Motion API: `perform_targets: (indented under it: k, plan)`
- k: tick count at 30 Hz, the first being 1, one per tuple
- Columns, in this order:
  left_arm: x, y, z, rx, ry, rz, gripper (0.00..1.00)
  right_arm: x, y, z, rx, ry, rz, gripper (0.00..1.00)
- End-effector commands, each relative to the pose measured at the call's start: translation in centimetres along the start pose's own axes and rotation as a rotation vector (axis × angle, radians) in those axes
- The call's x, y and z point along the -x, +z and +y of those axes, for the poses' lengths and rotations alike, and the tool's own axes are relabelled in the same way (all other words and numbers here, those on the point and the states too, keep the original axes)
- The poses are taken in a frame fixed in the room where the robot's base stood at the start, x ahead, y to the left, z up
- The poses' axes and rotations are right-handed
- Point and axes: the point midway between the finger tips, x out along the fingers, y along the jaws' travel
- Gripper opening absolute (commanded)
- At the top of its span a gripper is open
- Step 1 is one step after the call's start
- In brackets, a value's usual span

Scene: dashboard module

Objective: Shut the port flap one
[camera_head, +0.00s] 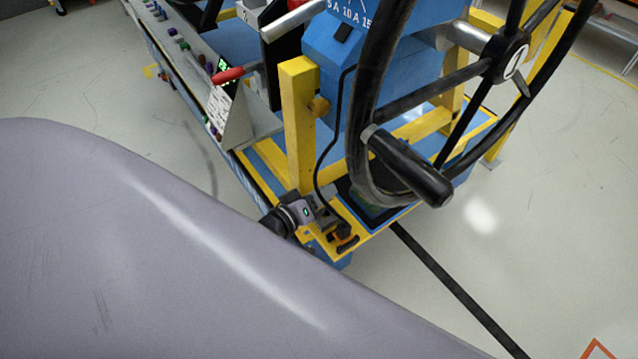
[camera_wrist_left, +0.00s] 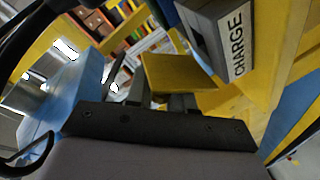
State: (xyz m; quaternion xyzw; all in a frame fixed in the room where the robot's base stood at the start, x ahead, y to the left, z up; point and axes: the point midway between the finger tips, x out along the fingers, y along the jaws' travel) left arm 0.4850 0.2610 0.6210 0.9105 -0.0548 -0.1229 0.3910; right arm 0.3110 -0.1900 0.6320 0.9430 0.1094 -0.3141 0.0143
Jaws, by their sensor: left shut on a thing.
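My left gripper (camera_head: 330,222) is low by the front corner of the yellow and blue dashboard stand in the head view. In the left wrist view its dark fingers (camera_wrist_left: 172,102) are shut on the edge of a small yellow plate, which looks like port flap one (camera_wrist_left: 182,70). The plate stands out beside a grey box labelled CHARGE (camera_wrist_left: 232,40). In the head view the flap is too small and too covered to tell apart. How far it is from its port cannot be told. My right gripper is not in view.
A black steering wheel (camera_head: 378,188) with a handle stands right of the gripper. A yellow post (camera_head: 298,130) rises just behind it, with a black cable (camera_head: 322,165) alongside. A switch panel (camera_head: 232,112) is at the upper left. Open floor (camera_head: 560,200) lies to the right.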

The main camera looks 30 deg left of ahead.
Motion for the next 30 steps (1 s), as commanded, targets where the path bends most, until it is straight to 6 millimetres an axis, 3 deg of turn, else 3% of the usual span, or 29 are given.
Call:
perform_targets:
  k: [18, 30]
  plan:
    - [0.2, 2.7, 0.4, -0.548, 0.012, 0.148, 0.0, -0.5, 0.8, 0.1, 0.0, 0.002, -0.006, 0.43]
    - [0.2, 3.7, 0.3, -0.777, 0.018, 0.21, 0.0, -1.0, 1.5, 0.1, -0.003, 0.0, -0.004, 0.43]
